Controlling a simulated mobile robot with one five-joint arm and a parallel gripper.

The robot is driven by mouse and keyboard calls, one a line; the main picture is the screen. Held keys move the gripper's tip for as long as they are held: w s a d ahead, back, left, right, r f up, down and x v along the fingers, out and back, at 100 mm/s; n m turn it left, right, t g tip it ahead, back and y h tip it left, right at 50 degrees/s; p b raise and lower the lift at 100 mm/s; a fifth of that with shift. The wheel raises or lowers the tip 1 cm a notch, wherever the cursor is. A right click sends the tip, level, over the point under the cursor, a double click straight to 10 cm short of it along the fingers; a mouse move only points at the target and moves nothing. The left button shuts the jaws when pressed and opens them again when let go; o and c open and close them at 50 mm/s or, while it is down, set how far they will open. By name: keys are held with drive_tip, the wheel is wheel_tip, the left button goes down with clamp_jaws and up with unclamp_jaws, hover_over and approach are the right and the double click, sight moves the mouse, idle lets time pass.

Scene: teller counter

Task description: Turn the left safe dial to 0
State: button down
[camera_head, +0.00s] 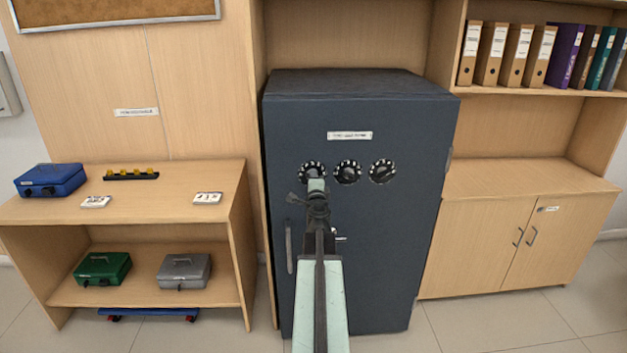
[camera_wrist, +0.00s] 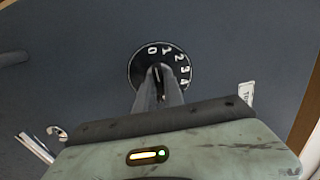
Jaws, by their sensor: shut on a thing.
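The dark blue-grey safe (camera_head: 355,115) has three black dials in a row on its door. The left safe dial (camera_head: 305,168) is partly hidden by my gripper (camera_head: 315,187), which reaches up to it from below. In the wrist view, the left dial (camera_wrist: 139,68) shows white numbers 0 to 4 along its upper and right rim. My gripper (camera_wrist: 158,84) is shut on its knob, with the fingers on either side. The knob's narrow top points up toward the 0, but I cannot tell the exact setting. The lower rim is hidden.
The middle dial (camera_head: 348,172) and right dial (camera_head: 382,171) sit close by on the right. A long handle (camera_head: 289,247) and a small lever (camera_head: 341,238) are lower on the door. A shelf unit (camera_head: 150,222) with cash boxes stands left, and a cabinet (camera_head: 480,240) right.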

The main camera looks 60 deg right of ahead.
drive_tip(key=shift+w+a+n, duration=0.1)
drive_tip(key=shift+n, duration=0.3)
drive_tip(key=c, duration=1.4)
unclamp_jaws()
drive_tip(key=shift+c, duration=0.2)
